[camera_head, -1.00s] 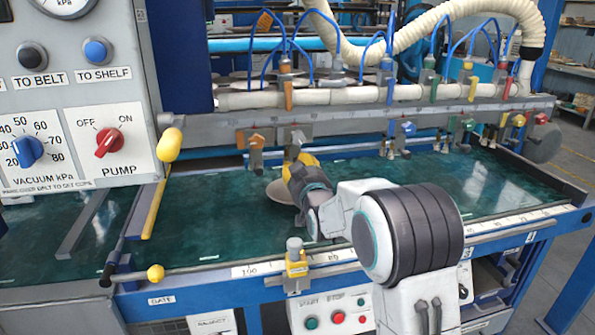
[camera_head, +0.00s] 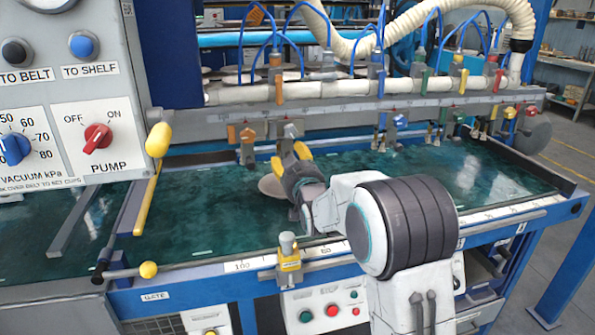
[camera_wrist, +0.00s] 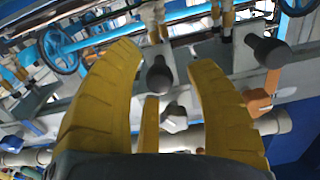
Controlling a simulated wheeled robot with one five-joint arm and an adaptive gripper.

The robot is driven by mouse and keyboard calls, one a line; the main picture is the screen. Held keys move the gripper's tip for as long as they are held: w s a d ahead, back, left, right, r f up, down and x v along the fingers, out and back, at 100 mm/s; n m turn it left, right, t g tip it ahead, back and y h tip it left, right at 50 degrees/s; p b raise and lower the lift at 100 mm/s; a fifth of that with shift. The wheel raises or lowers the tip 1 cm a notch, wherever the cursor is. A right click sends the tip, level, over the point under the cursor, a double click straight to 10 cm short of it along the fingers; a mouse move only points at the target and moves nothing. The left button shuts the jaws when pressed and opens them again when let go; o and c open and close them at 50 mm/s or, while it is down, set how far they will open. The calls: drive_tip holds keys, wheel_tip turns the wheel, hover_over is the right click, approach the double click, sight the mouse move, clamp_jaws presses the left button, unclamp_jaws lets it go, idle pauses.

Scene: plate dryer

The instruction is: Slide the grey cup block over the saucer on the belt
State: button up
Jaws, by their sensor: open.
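The grey cup block (camera_head: 290,132) hangs on the rail in the head view, just beyond my gripper (camera_head: 290,158). The saucer (camera_head: 270,187) lies on the green belt (camera_head: 220,225) below, partly hidden by my gripper. My gripper is open, with its yellow fingers apart. In the wrist view, a dark round knob (camera_wrist: 160,76) shows ahead, in the gap between the fingers (camera_wrist: 165,95). It seems to belong to the grey block; contact cannot be told.
An orange cup block (camera_head: 247,142) hangs just left of the grey one, and its knob (camera_wrist: 270,50) shows at right in the wrist view. More coloured blocks, including a blue one (camera_head: 397,130), hang farther right. A yellow-handled lever (camera_head: 158,140) stands at left.

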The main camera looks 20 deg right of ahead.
drive_tip(key=s, duration=1.1)
drive_tip(key=shift+s, duration=0.25)
drive_tip(key=shift+r, duration=0.1)
drive_tip(key=s+r+g+p, duration=0.2)
drive_tip(key=s+g+p, duration=0.5)
drive_tip(key=s, duration=0.9)
drive_tip(key=s+r+g+p, duration=0.3)
drive_tip(key=s+g+p, duration=0.4)
drive_tip(key=s+p, duration=0.4)
drive_tip(key=s, duration=0.5)
drive_tip(key=shift+s+g, duration=0.3)
drive_tip(key=shift+s, duration=0.1)
